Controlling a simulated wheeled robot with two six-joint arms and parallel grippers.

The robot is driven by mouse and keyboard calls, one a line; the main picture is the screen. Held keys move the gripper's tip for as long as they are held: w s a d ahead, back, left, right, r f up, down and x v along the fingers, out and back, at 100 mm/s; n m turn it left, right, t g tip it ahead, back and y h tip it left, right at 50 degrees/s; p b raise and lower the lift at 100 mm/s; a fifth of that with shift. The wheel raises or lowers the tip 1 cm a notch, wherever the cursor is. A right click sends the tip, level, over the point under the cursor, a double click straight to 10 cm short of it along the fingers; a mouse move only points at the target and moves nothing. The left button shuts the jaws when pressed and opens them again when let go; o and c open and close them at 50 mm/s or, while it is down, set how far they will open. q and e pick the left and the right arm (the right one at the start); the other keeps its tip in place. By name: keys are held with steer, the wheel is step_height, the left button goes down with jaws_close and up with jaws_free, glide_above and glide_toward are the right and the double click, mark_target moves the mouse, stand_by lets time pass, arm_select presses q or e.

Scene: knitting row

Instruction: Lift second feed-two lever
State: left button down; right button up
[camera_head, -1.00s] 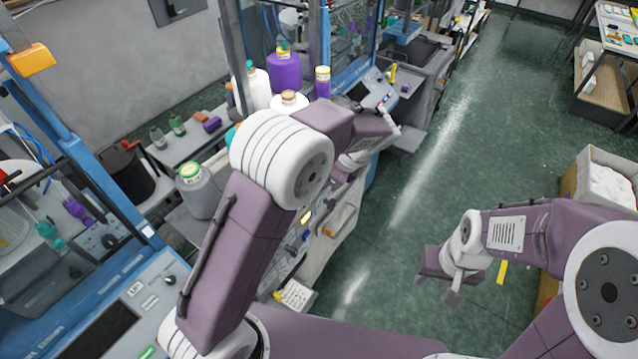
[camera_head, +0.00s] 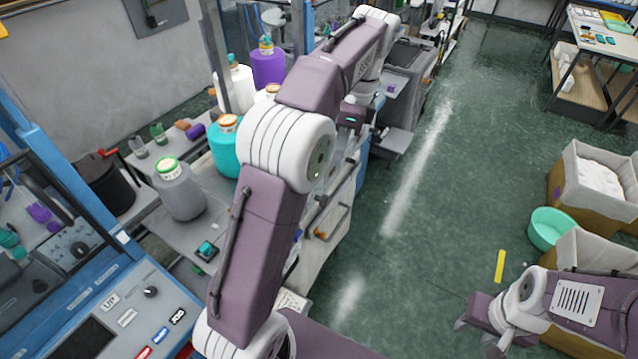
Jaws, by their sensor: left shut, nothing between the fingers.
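My left arm rises over the knitting machine's side panel, its wrist bent down at the top. The left gripper (camera_head: 366,92) hangs below the wrist, small and partly hidden by my forearm; it is shut and empty. A dark block with a teal light (camera_head: 352,116) sits just below it; I cannot tell whether they touch. An orange knob (camera_head: 320,234) and rod-like handles show lower on the panel, beside my upper arm. I cannot tell which part is the second feed-two lever. My right gripper (camera_head: 478,333) is open and empty over the floor at lower right.
A teal yarn cone (camera_head: 223,152), a grey cone (camera_head: 178,192) and a purple cone (camera_head: 267,66) stand behind my left arm. A teal basin (camera_head: 549,229) and boxes (camera_head: 598,182) are at right.

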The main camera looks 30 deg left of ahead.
arm_select(q)
steer(key=s+a+f, duration=0.2)
steer(key=a+f, duration=0.2)
steer(key=f, duration=0.6)
steer(key=shift+s+a, duration=0.2)
steer(key=shift+a, duration=0.2)
steer(key=a+r+p, duration=0.1)
steer(key=a+p, duration=0.1)
steer(key=p, duration=0.1)
steer(key=shift+w+r, duration=0.1)
steer(key=shift+w, duration=0.05)
